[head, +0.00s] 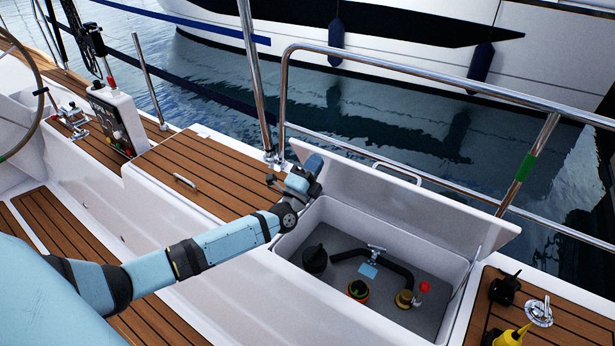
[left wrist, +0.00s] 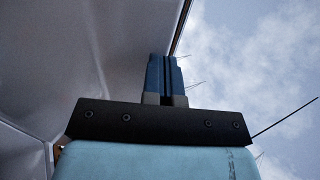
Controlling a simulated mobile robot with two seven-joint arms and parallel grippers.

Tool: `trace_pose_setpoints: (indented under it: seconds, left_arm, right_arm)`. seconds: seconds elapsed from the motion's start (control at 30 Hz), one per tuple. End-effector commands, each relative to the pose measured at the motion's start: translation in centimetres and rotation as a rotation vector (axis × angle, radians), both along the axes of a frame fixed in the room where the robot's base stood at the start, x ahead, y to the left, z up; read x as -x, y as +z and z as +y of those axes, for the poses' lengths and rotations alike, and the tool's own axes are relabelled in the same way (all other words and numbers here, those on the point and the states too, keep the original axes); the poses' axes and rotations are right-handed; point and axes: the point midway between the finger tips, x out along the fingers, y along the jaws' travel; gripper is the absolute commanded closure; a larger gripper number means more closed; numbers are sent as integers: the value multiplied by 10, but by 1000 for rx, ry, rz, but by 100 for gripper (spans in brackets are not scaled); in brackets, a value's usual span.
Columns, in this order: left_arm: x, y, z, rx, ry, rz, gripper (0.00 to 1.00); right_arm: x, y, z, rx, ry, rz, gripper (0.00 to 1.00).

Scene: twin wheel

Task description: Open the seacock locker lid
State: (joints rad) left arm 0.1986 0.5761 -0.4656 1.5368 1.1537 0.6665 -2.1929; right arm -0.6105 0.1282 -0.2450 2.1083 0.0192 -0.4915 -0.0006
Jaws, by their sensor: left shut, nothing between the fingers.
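The white seacock locker lid (head: 410,205) stands raised, tilted back on its far edge towards the rail, with the locker (head: 345,213) open below it. My left gripper (head: 314,163) is shut and empty, at the lid's left end above the locker's left rim. In the left wrist view, the blue fingers (left wrist: 166,75) are together and point up beside the lid's pale surface (left wrist: 95,50) and its edge. I cannot tell whether they touch it. My right gripper is not in view.
Inside the locker are a black hose (head: 385,262), a black cap (head: 315,259), a red-handled valve (head: 423,287) and an orange-ringed fitting (head: 357,291). A steel rail (head: 400,62) runs behind the lid. A yellow bottle (head: 512,335) and a winch-like fitting (head: 538,312) stand at right.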

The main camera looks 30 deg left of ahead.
Motion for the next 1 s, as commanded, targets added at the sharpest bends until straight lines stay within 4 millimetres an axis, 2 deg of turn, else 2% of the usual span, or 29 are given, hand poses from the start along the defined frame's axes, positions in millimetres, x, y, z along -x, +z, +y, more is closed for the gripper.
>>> trace_pose_setpoints:
  seconds: [0.43, 0.7, 1.0]
  left_arm:
    - [-4, 3, 0, -1, 0, 2, 100]
    - [-22, 25, 1, -2, 3, 56, 100]
    - [-53, 41, 1, 0, 3, 165, 100]
  right_arm:
    - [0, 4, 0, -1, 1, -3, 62]
    - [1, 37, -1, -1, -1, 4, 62]
    - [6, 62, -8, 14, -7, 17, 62]
